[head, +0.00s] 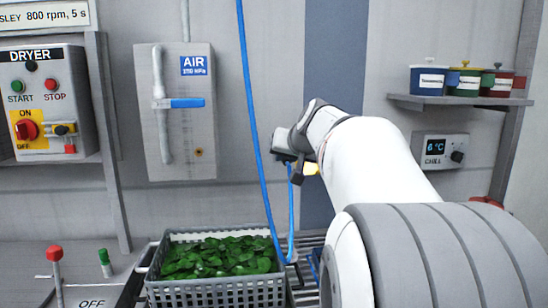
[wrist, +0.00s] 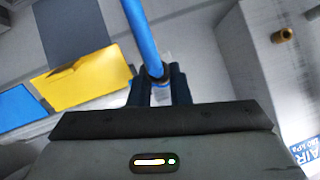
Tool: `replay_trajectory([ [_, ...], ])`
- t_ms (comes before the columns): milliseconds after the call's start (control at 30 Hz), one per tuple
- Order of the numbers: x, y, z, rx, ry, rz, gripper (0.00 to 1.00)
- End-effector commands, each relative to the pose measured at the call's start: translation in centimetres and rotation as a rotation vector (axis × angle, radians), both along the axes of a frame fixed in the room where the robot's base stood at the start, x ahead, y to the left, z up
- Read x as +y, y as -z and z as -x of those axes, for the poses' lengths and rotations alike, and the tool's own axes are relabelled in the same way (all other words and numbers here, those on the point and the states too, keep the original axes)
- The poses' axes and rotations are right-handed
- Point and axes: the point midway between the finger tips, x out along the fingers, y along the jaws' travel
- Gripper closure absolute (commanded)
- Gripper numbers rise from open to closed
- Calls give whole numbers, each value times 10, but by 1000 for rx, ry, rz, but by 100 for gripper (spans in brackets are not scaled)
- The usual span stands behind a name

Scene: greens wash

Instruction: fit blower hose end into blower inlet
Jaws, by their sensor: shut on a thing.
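My gripper (head: 284,158) is in front of the grey wall, to the right of the AIR panel (head: 180,110). In the wrist view its dark fingers (wrist: 160,88) are shut on the blue blower hose (wrist: 139,30), near a dark collar. In the head view the hose (head: 250,95) hangs from above, loops down by the basket and rises to my gripper. A small brass-coloured port (head: 198,152) sits low on the AIR panel, left of my gripper and apart from it; it also shows in the wrist view (wrist: 283,35). I cannot tell whether it is the blower inlet.
A grey basket (head: 215,293) of green leaves stands below, on a rack. A blue valve handle (head: 187,103) is on the AIR panel. A shelf with pots (head: 468,102) is at right.

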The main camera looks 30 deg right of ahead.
Motion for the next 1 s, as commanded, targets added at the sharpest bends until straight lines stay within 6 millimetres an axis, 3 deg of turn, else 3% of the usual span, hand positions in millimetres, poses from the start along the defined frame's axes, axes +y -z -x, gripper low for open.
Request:
replay_trajectory([
  [733, -6, 0, -18, 0, 0, 0, 100],
  [767, -6, 0, -18, 0, 0, 0, 81],
  [1000, -5, 0, -18, 0, 0, 0, 61],
])
